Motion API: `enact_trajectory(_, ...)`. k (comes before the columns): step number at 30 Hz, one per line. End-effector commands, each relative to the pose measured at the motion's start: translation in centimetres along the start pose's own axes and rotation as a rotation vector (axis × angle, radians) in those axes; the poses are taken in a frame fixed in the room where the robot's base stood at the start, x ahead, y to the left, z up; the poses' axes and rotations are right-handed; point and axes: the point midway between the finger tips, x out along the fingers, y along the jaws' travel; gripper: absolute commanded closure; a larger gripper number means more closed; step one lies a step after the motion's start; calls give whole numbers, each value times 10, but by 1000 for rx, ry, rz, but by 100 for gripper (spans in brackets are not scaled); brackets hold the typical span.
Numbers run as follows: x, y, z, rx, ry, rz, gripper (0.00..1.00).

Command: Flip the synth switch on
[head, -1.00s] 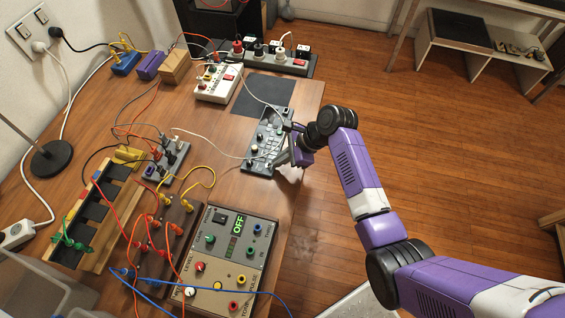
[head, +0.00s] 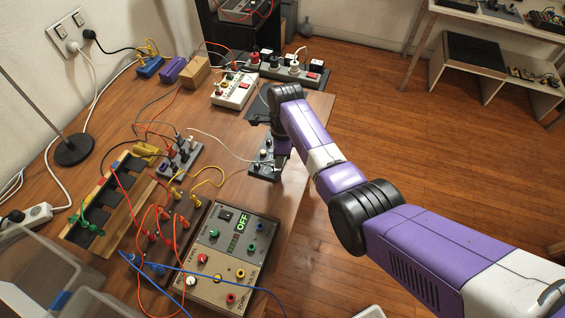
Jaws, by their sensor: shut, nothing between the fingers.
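A beige synth box (head: 214,283) with wooden sides stands at the table's front right, its green display (head: 243,223) reading OFF. A black switch (head: 225,215) sits at the panel's upper left, beside the display. Coloured knobs and jacks cover the rest of the panel. My gripper (head: 281,158) is shut and empty, farther back than the synth box, over the right end of a small dark module (head: 263,168) with knobs. My arm partly covers that module, and I cannot tell whether the fingers touch it.
Orange, yellow and blue cables (head: 150,222) loop left of the synth box, one blue cable crossing its front. A wooden rack (head: 122,178), a grey socket block (head: 186,158) and a white box (head: 233,92) stand around. The table's right edge runs beside my arm.

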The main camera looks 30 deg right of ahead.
Motion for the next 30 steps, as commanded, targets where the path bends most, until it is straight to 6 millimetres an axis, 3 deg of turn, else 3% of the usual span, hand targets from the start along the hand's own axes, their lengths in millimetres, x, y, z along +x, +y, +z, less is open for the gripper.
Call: enact_trajectory(30,-15,1,1,0,-1,1,100)
